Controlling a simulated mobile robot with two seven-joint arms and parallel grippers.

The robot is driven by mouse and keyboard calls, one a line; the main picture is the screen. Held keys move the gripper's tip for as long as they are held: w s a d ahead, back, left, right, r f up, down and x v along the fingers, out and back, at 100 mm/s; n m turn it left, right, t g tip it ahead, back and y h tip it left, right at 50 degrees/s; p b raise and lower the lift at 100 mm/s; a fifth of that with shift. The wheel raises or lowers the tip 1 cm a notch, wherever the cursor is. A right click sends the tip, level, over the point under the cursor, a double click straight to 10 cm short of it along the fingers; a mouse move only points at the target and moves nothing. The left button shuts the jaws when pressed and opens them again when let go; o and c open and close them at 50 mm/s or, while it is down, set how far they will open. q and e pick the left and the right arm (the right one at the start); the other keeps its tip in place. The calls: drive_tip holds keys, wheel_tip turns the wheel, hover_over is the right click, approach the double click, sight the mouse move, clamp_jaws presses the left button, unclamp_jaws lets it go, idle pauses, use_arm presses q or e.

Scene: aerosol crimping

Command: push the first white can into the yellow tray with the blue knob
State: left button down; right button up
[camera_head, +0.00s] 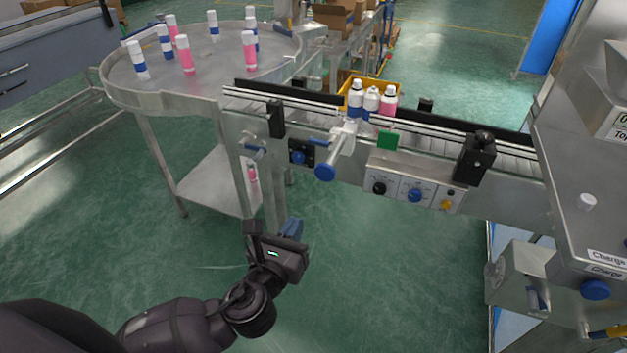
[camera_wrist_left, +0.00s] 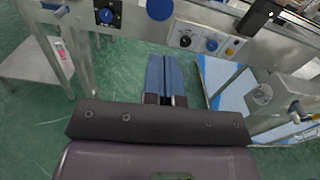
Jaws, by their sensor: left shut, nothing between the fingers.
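The white can (camera_head: 371,101) stands upright on the conveyor, between a blue-and-white can (camera_head: 355,99) and a pink can (camera_head: 388,101). The yellow tray (camera_head: 378,82) is just behind them, partly hidden by the cans. The large blue knob (camera_head: 325,172) is on the end of a metal rod at the conveyor's near side; it also shows at the top of the left wrist view (camera_wrist_left: 160,9). My left gripper (camera_head: 292,228) is below and left of the knob, apart from it. Its blue fingers (camera_wrist_left: 166,75) are shut and empty. My right gripper is out of view.
A round metal table (camera_head: 205,85) with several pink and blue-banded cans stands at the left. A control panel (camera_head: 415,190) is on the conveyor's front, right of the knob. A steel machine (camera_head: 590,190) stands at the right. The floor in front is clear.

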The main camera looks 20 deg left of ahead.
sight(324, 174)
use_arm(q)
drive_tip(key=shift+m, duration=0.3)
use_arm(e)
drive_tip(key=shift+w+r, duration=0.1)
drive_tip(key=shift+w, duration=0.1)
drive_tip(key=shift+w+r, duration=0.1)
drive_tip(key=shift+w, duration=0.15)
use_arm(q)
drive_tip(key=shift+w, duration=0.15)
drive_tip(key=w, duration=1.2)
drive_tip(key=shift+w+d, duration=0.15)
drive_tip(key=shift+d, duration=0.05)
drive_tip(key=shift+w, duration=0.7)
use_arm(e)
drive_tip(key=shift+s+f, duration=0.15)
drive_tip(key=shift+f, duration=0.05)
